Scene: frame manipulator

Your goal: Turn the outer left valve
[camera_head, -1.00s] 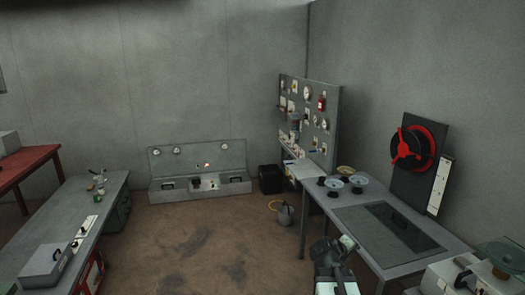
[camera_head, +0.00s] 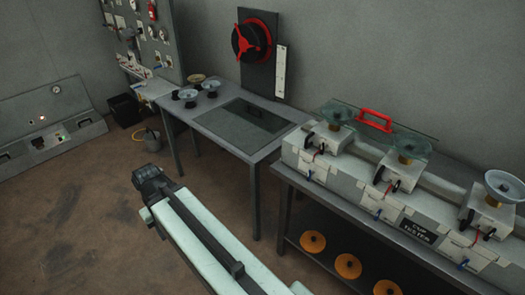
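A long grey tester (camera_head: 345,205) with a black label stands on a table at the right. It has several small levers with red or blue handles. A red-handled lever (camera_head: 318,150) and a blue-handled lever (camera_head: 308,172) are at its left end. A red-spoked wheel (camera_head: 252,40) is mounted on a dark upright board farther back. I cannot tell which of these is the outer left valve. My gripper (camera_head: 150,180) is at the far end of my pale arm, over the floor, left of the tester and apart from it. Its fingers are too small and dark to make out.
A grey table (camera_head: 225,95) with several small dishes stands behind my gripper. Several orange discs (camera_head: 348,266) are on the shelf under the tester. A grey can (camera_head: 152,140) and a black bin (camera_head: 124,110) stand on the floor. The floor at left is open.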

